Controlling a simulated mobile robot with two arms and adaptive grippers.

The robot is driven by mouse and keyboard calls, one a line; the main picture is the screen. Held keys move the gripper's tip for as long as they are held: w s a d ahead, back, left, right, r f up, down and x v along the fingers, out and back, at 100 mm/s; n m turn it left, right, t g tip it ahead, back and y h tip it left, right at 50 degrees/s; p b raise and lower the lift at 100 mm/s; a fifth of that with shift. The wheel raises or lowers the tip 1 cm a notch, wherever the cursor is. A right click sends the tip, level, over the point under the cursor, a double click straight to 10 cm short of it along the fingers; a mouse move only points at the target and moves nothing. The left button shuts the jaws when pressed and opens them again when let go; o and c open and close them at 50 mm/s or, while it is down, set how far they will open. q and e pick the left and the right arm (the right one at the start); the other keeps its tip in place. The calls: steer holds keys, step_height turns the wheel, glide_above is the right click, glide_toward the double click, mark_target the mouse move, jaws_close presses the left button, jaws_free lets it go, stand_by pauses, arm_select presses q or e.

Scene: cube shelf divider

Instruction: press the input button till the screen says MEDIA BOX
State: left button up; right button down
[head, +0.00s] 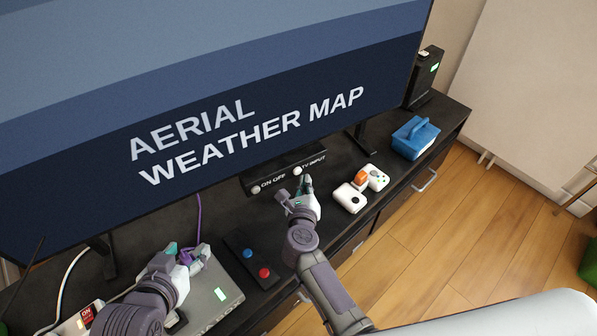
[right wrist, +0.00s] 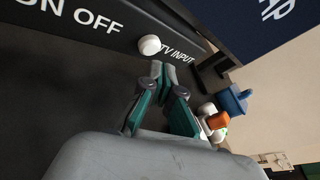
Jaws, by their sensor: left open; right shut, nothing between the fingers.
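The screen (head: 250,90) fills the upper part of the head view and reads AERIAL WEATHER MAP. Below it, a dark panel (head: 282,168) carries a white button labelled ON OFF (head: 256,189) and a white TV INPUT button (head: 297,171). The TV INPUT button also shows in the right wrist view (right wrist: 149,45). My right gripper (head: 304,184) is shut and empty, its tips just in front of the TV INPUT button; a small gap seems to separate them. My left gripper (head: 187,252) is open over the grey box (head: 216,293) at the lower left.
A small board with a blue button (head: 247,253) and a red button (head: 264,272) lies between my arms. White game controllers (head: 350,197) with an orange piece (head: 361,177), a blue caddy (head: 414,138) and a black box (head: 425,78) stand to the right. Cables run at the left.

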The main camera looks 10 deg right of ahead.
steer(key=shift+w, duration=0.1)
steer(key=shift+w+a, duration=0.15)
steer(key=shift+w, duration=0.1)
arm_select(q)
steer(key=shift+w+d+r, duration=0.1)
steer(key=shift+w+r, duration=0.1)
arm_select(e)
steer(key=shift+w+r, duration=0.1)
